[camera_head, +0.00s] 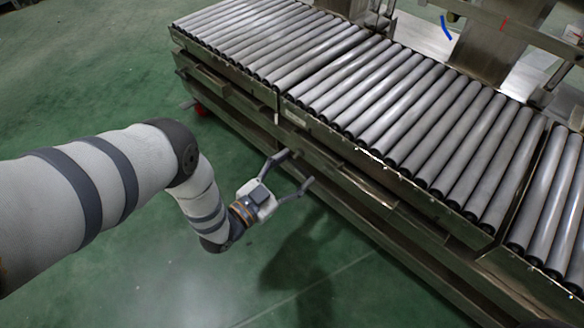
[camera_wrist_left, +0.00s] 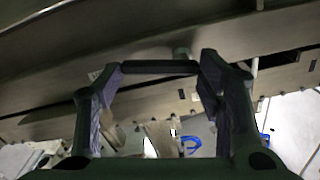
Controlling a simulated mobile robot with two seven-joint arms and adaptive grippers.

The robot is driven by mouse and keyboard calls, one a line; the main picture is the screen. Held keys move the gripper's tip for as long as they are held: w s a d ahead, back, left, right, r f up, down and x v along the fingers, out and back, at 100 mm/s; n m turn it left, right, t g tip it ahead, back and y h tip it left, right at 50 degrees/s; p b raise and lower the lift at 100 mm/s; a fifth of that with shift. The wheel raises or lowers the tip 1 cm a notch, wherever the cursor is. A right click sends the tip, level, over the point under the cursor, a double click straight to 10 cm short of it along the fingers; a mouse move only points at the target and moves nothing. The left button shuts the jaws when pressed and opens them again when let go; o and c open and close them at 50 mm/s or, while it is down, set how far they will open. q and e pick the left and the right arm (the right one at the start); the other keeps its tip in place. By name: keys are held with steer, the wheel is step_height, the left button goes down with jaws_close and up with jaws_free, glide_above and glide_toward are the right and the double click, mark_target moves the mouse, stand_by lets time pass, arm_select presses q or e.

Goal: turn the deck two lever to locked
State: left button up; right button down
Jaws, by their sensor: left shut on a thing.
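My left gripper (camera_head: 298,169) is at the near side of the roller conveyor, with its two fingers wide apart. In the left wrist view, a dark bar (camera_wrist_left: 160,67) spans between the fingertips of the gripper (camera_wrist_left: 158,75), and it is shut on this bar. The bar looks like the handle of the deck two lever, but no label or locked mark can be read. A small greenish stub (camera_wrist_left: 181,53) shows just behind the bar. In the head view the bar cannot be made out. My right gripper is not in view.
The roller conveyor (camera_head: 285,106) runs from upper left to lower right, its metal side frame close to my left fingers. Open green floor (camera_head: 90,75) lies to the left. Metal machinery (camera_head: 490,45) stands behind the rollers. Blue marks (camera_wrist_left: 190,143) show low in the left wrist view.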

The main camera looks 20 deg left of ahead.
arm_select(q)
steer(key=m, duration=0.2)
steer(key=f+m, duration=0.1)
steer(key=m, duration=0.2)
steer(key=m+p, duration=0.1)
steer(key=m, duration=0.2)
steer(key=shift+w+a+f, duration=0.1)
steer(key=shift+a+f, duration=0.2)
steer(key=shift+a, duration=0.05)
steer(key=m, duration=0.3)
steer(key=shift+w+a+f+m, duration=0.2)
steer(key=shift+a+m, duration=0.1)
steer(key=shift+m, duration=0.1)
steer(key=shift+a+f+m, duration=0.1)
steer(key=shift+a+m, duration=0.1)
steer(key=shift+m, duration=0.6)
steer(key=shift+a+m, duration=0.2)
steer(key=shift+m, duration=0.6)
steer(key=o, duration=1.1)
steer(key=shift+o, duration=0.2)
